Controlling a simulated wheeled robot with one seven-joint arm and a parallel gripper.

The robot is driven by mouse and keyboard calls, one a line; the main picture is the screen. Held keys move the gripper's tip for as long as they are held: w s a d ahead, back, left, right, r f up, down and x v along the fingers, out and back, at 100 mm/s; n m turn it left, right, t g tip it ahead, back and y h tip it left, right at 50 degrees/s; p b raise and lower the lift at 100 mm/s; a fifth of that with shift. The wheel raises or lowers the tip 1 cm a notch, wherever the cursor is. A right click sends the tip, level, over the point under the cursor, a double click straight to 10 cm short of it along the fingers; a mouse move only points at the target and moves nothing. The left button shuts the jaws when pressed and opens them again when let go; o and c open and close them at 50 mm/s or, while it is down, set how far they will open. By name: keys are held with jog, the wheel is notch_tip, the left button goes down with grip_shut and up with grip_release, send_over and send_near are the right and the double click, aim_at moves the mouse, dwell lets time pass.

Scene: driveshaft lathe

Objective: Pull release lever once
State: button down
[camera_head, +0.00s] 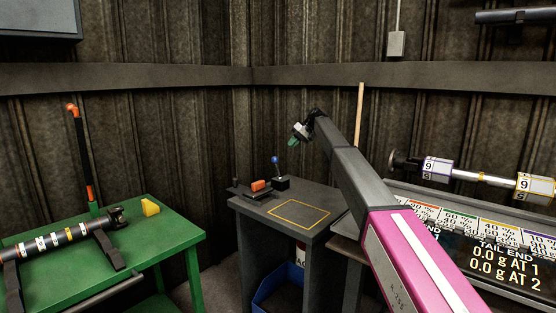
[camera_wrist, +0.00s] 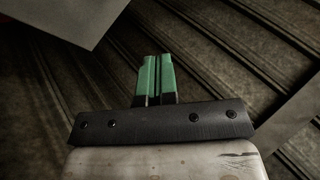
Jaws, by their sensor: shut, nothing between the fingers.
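A small lever with a blue ball knob (camera_head: 275,160) stands upright on a black base box at the back of the grey cabinet top. It is the likeliest release lever, though no label on it can be read. My gripper (camera_head: 293,141) is up and to the right of the blue knob in the picture, apart from it. Its green fingers show together in the wrist view (camera_wrist: 155,75), shut and empty. The wrist view shows only wall panels and a grey edge beyond the fingers, and no lever.
An orange block (camera_head: 261,185) lies left of the lever on the cabinet (camera_head: 255,212), whose yellow-outlined area is bare. A lathe display (camera_head: 500,262) stands at right.

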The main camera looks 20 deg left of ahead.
jog(key=shift+s, duration=0.15)
send_over(277, 168)
jog(key=w+d, duration=0.1)
jog(key=w, duration=0.3)
jog(key=shift+w+f, duration=0.15)
jog(key=shift+f, duration=1.4)
jog(key=shift+s, duration=0.2)
jog(key=shift+s+a+f, duration=0.1)
jog(key=shift+s, duration=0.1)
